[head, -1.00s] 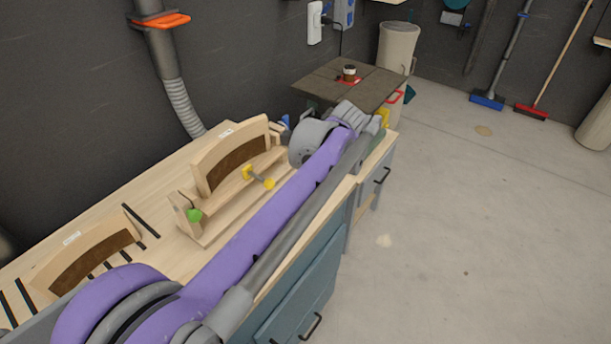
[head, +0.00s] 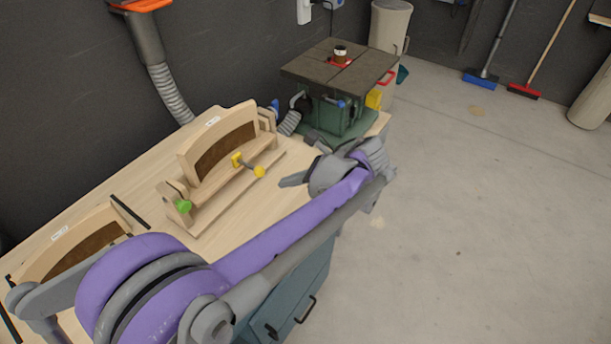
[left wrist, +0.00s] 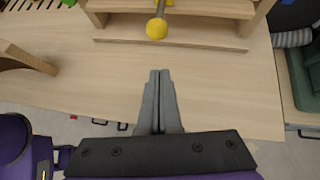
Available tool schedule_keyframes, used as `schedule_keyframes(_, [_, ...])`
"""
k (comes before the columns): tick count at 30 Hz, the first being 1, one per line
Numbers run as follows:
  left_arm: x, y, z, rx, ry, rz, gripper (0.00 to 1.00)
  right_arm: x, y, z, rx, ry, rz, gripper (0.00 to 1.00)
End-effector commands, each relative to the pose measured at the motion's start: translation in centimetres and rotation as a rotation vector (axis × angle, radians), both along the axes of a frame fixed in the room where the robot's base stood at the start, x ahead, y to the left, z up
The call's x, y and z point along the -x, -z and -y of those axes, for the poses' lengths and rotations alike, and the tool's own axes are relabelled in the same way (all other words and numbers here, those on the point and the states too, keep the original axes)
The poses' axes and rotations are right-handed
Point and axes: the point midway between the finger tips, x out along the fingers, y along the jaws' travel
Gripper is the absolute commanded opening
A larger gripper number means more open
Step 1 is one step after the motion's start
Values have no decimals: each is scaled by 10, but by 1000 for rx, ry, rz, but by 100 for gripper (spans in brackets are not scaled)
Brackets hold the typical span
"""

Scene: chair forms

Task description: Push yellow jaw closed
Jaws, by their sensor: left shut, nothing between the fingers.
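The yellow jaw (head: 238,160) is on the front of a wooden chair form (head: 222,144) on the bench. A rod runs from it to a yellow ball knob (head: 259,171). The knob also shows at the top of the left wrist view (left wrist: 157,29). A green clamp part (head: 183,206) is at the form's left end. My left gripper (head: 282,182) is shut and empty, to the right of the knob and apart from it. In the left wrist view its closed fingers (left wrist: 160,72) point towards the form's base. My right gripper is not in view.
A second chair form (head: 75,244) lies at the left of the bench (head: 213,240). A green machine with a dark tabletop (head: 325,78) stands at the bench's far right end. Bare bench top lies in front of the form.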

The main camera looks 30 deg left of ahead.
Motion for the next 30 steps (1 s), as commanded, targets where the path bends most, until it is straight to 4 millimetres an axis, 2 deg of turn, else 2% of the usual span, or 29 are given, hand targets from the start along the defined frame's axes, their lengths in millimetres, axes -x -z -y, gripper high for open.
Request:
schedule_keyframes(3, [2, -8, -19, -1, -4, 2, 0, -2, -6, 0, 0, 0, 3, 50])
schedule_keyframes(7, [3, -9, -29, 0, -3, 2, 0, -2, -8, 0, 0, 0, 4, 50])
schedule_keyframes(21, [3, -9, -36, 0, -2, 1, 0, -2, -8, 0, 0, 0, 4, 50])
schedule_keyframes(23, [3, -9, -44, 0, -4, 0, 0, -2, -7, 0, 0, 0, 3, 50])
schedule_keyframes(30, [-1, -9, -90, 0, -6, 1, 0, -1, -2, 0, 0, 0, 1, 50])
